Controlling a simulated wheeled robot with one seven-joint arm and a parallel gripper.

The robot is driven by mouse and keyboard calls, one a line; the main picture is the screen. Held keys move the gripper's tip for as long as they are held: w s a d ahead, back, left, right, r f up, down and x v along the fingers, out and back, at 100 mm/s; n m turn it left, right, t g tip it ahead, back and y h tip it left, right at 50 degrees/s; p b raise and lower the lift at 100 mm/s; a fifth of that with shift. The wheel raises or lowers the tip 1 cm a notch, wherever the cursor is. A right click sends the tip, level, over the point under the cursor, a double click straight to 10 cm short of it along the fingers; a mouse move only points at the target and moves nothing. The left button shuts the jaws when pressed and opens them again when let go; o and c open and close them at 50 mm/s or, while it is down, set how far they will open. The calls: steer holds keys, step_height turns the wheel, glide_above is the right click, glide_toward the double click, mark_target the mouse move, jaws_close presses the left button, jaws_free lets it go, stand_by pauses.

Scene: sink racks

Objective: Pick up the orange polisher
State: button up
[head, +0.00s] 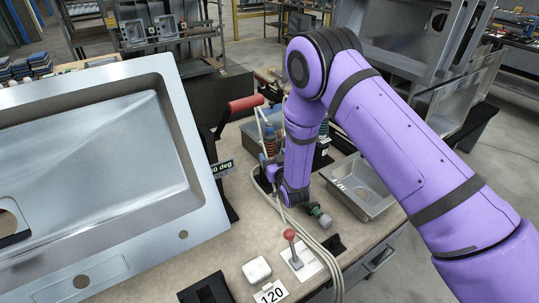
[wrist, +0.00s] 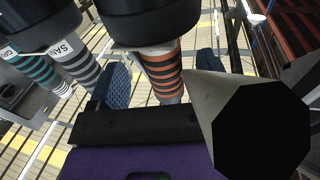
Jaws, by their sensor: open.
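The orange polisher has an orange-and-dark ribbed grip (wrist: 163,72) under a wide black head in the wrist view. My gripper (wrist: 163,80) is open, with one blue finger pad on each side of this grip. The grip stands between the pads; I cannot tell whether either pad touches it. In the head view my gripper (head: 266,165) is beside the back tools, partly hidden by my purple arm. A reddish banded tool (head: 271,142) shows there, but I cannot be sure it is the same polisher.
Teal-striped (wrist: 37,70) and grey-striped (wrist: 80,68) tools stand left of the polisher. A large steel sink (head: 95,170) fills the bench's left side. A small steel basin (head: 359,188) is right of my arm. Pale cables (head: 262,182), a red-knobbed switch (head: 291,236) and a white block (head: 257,270) lie near.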

mark_target(271, 129)
steer(key=shift+x, duration=1.8)
steer(key=shift+a, duration=0.1)
steer(key=c, duration=1.3)
steer(key=shift+r, duration=0.1)
step_height(271, 129, up, 10)
steer(key=shift+f, duration=0.1)
steer(key=shift+s, duration=0.1)
